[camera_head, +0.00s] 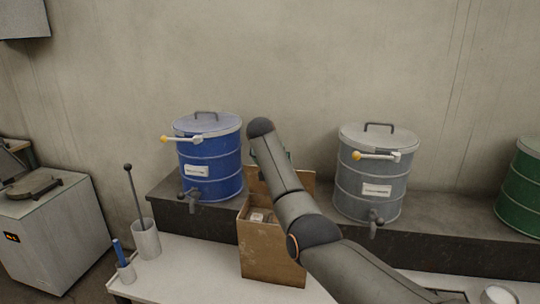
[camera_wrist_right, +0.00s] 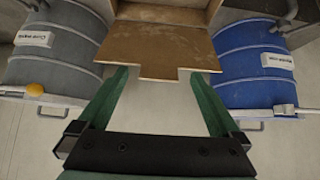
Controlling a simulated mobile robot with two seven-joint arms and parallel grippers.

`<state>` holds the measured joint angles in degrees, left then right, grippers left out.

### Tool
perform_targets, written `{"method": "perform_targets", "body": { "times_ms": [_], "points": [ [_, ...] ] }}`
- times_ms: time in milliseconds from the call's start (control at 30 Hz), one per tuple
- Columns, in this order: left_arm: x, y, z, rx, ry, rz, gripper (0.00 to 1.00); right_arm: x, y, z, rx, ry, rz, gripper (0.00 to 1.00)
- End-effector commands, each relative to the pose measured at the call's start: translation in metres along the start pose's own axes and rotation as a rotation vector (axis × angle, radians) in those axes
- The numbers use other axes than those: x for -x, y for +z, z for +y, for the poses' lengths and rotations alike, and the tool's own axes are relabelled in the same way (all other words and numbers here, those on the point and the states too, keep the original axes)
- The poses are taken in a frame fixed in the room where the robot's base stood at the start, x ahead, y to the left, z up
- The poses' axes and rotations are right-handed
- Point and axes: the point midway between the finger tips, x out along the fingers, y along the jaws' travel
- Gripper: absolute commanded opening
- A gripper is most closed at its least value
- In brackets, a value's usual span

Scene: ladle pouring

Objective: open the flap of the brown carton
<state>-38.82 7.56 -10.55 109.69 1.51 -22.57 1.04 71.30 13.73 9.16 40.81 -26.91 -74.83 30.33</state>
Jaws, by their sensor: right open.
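The brown carton (camera_head: 272,252) stands on the white counter with its top open at the front, and small contents show inside. Its flap (camera_head: 307,183) stands up at the back, partly hidden behind my right arm. In the right wrist view the flap (camera_wrist_right: 163,50) lies ahead of my right gripper (camera_wrist_right: 158,72). The two green fingers are apart and empty, with their tips at the flap's notched edge; I cannot tell whether they touch it. In the head view the arm mostly hides this gripper. My left gripper is out of view.
A blue drum (camera_head: 210,160) and a grey drum (camera_head: 366,185), both with taps and levers, stand on the dark ledge behind the carton. A green drum (camera_head: 522,185) is at far right. A ladle pot (camera_head: 146,240) and a small cup (camera_head: 126,272) stand left.

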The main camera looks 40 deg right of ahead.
Motion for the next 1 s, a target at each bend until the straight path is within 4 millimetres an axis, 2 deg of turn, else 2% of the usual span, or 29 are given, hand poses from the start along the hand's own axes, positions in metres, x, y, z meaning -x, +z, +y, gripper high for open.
{"method": "perform_targets", "body": {
  "times_ms": [267,500,600,800,1000],
  "points": [
    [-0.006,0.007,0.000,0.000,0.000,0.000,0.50,0.039,0.002,-0.001,-0.002,-0.004,0.003,1.00],
    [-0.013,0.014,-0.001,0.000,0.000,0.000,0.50,0.086,0.001,0.000,0.000,-0.004,0.003,1.00],
    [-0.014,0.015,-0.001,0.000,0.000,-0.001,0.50,0.100,0.000,0.001,-0.001,-0.001,0.002,1.00],
    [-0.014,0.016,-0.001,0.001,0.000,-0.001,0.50,0.112,0.001,0.001,0.000,0.000,0.000,1.00],
    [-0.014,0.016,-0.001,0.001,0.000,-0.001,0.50,0.113,0.000,0.001,0.000,0.001,0.000,1.00]
  ]
}}
